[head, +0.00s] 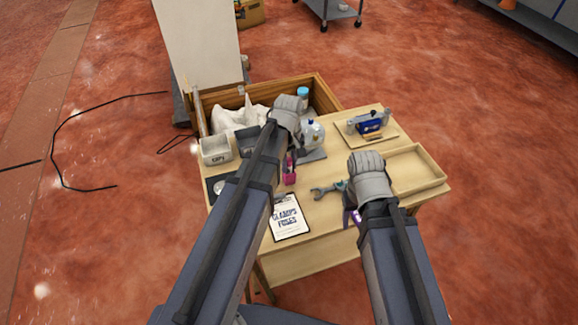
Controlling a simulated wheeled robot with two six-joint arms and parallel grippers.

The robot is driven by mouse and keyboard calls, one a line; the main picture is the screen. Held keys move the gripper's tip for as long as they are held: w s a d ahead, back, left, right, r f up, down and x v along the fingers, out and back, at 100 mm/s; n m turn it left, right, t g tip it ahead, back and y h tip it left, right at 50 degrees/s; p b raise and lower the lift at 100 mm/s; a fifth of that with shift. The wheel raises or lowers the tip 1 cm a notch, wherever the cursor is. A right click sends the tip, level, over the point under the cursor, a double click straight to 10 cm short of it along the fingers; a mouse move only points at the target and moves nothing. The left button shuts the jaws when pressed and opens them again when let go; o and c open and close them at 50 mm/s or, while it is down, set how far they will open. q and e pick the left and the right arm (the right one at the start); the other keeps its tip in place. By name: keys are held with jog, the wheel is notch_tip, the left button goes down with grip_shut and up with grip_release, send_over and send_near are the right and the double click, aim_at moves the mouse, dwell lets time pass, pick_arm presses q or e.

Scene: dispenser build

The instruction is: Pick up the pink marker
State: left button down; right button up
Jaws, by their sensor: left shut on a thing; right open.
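A pink marker (291,157) shows as a thin upright strip just above a small pink cup (289,178) near the middle of the table; I cannot tell whether its lower end is inside the cup. My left gripper (288,112) is above and behind the cup in this view. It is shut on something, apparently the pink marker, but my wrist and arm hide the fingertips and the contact. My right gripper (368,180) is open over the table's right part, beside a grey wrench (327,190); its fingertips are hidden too.
The wooden table (320,225) holds a clipboard (287,217), a grey bin (215,150), a shallow wooden tray (432,168) and a blue tool (370,124) on a board. White bottles (313,134) stand near my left gripper. Behind is an open wooden crate (325,98).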

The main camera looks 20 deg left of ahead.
pick_arm(q)
notch_tip(320, 180, up, 10)
jog(key=p, duration=1)
jog(key=c, duration=1.2)
grip_release()
jog(key=shift+c, duration=0.2)
grip_shut()
